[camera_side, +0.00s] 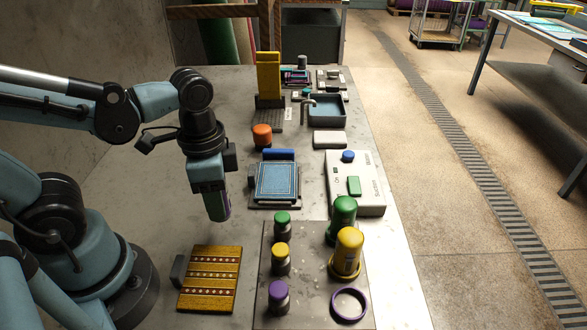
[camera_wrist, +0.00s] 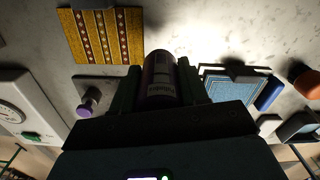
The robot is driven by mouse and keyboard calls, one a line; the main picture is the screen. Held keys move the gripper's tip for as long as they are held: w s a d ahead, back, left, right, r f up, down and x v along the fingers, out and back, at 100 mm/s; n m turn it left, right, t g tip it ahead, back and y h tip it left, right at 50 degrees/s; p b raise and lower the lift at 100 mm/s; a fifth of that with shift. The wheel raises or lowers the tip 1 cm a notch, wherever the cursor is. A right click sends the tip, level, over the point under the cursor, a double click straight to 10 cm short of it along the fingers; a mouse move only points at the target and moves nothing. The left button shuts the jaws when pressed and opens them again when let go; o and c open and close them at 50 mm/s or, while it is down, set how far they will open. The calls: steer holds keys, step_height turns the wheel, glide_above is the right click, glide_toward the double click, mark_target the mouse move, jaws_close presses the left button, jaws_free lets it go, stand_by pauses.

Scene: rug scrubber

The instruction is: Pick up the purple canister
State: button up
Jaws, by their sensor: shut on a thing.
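The purple canister (camera_wrist: 160,77) is held upright between the two fingers of my gripper (camera_wrist: 158,92) in the wrist view. It has a pale printed label band, and its sides are partly covered by the dark fingers. In the side view my gripper (camera_side: 212,205) points down, shut on the canister, and only a purple edge of the canister (camera_side: 227,212) shows. The canister hangs above the bench, left of the blue rug frame and beyond the patterned yellow rug.
A grey tray (camera_side: 310,260) at the front right holds jars with green, yellow and purple (camera_side: 278,290) caps, a green canister (camera_side: 342,215), a yellow canister (camera_side: 348,252) and an empty purple ring (camera_side: 349,290). The patterned rug (camera_side: 210,280) lies left of it. A blue rug frame (camera_side: 276,182) and white control box (camera_side: 354,183) stand behind.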

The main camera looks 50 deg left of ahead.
steer(key=s+d+r, duration=0.4)
steer(key=d, duration=0.3)
steer(key=shift+r, duration=0.4)
steer(key=shift+s, duration=0.1)
steer(key=o, duration=0.4)
steer(key=c, duration=0.4)
steer(key=w+d+n, duration=0.3)
steer(key=w+d, duration=0.3)
steer(key=d, duration=0.3)
steer(key=shift+w+d+f+n, duration=0.5)
steer(key=shift+w+d+f, duration=0.15)
steer(key=shift+d+f, duration=0.9)
steer(key=shift+w+d+f+n, duration=0.5)
steer(key=shift+w+d+f, duration=0.2)
steer(key=shift+d+f, duration=0.85)
steer(key=shift+w+d+f+n, duration=0.6)
steer(key=shift+d+f, duration=0.7)
steer(key=shift+d, duration=0.4)
